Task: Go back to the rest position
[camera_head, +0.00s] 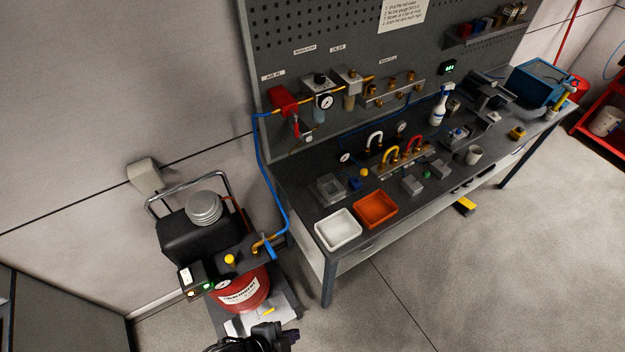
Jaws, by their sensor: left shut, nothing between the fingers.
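My left gripper (280,335) shows at the bottom edge of the head view, black and partly cut off by the frame. It is shut with nothing between its fingers. It appears in front of the white base plate under the red compressor tank (243,288); whether it touches anything there cannot be told. My right gripper is not in view.
A grey workbench (330,262) stands right of the compressor, with a white tray (338,230), an orange tray (376,209) and several fittings on it. A blue hose (262,165) runs from the pegboard to the compressor. The floor (480,290) at right is mostly clear.

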